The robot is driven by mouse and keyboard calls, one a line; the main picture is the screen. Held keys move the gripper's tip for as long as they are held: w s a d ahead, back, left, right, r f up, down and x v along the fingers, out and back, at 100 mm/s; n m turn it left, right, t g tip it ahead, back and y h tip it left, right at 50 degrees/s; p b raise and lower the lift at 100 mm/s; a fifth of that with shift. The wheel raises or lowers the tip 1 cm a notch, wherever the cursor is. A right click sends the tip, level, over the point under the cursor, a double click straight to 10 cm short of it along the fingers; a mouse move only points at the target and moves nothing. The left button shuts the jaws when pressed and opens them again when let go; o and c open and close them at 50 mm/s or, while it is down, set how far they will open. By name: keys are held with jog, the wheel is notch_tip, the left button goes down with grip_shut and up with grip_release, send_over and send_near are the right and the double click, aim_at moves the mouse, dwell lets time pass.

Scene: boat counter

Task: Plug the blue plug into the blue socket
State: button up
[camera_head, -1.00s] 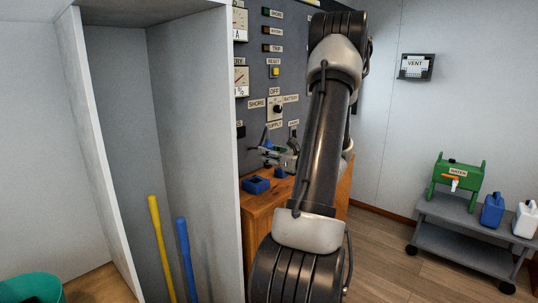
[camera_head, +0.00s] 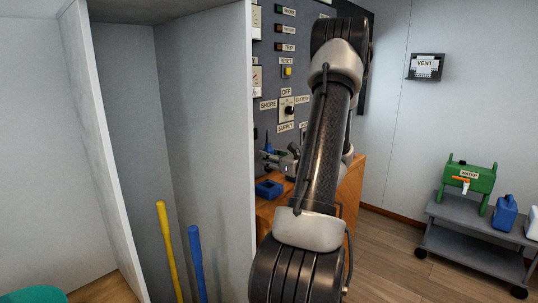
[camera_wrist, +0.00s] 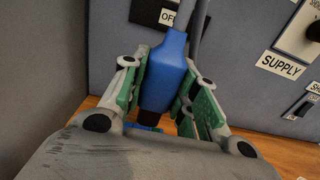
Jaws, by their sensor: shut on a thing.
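The blue plug (camera_wrist: 164,70) is in the wrist view, between the green-padded fingers of my gripper (camera_wrist: 167,82). My gripper is shut on it. A grey cable rises behind its top, and the plug's lower end is dark. In the head view, my gripper (camera_head: 280,160) is over the wooden counter in front of the grey panel, partly hidden by my arm. An open-topped blue box (camera_head: 268,188) sits on the counter below and left of the gripper. A small blue patch (camera_wrist: 147,129) shows under the plug in the wrist view. I cannot tell whether it is the socket.
The grey panel (camera_head: 270,106) with switches and labels stands behind the counter (camera_head: 348,190). A tall grey partition (camera_head: 210,130) rises at left, beside a yellow pole (camera_head: 167,245) and a blue pole (camera_head: 196,260).

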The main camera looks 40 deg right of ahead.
aim_at(271, 169)
jog(key=shift+f, duration=2.15)
jog(key=shift+f, duration=2)
jog(key=o, duration=1.1)
jog(key=shift+s, duration=0.1)
jog(key=s, duration=0.8)
jog(key=s+d, duration=0.1)
jog(key=s, duration=0.3)
